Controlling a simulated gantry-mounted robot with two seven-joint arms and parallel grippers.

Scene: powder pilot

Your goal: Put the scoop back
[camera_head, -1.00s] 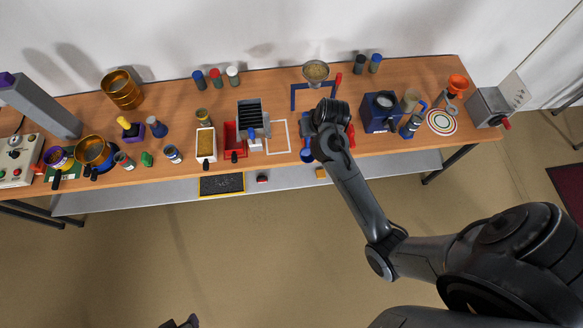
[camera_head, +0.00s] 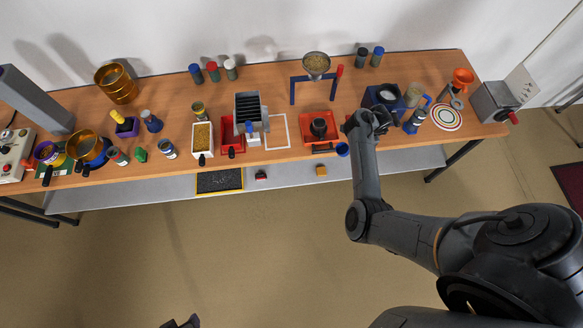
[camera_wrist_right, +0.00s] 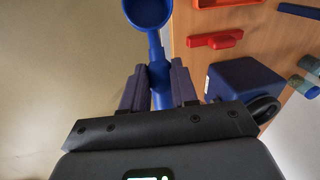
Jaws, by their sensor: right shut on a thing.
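My right gripper (camera_head: 362,122) is shut on the handle of the blue scoop (camera_wrist_right: 148,12). The right wrist view shows the handle between the two fingers (camera_wrist_right: 160,88), with the round bowl pointing away. In the head view the scoop's bowl (camera_head: 342,149) shows at the table's front edge, left of the gripper. Whether it touches the table is unclear. A dark blue box (camera_head: 371,96) stands just behind the gripper. A blue box also shows right of the fingers in the right wrist view (camera_wrist_right: 243,75). A small dark part at the bottom edge may be my left gripper (camera_head: 181,322); its jaws are unclear.
A funnel stand (camera_head: 293,90) is behind. A white outlined square (camera_head: 277,146) is bare inside.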

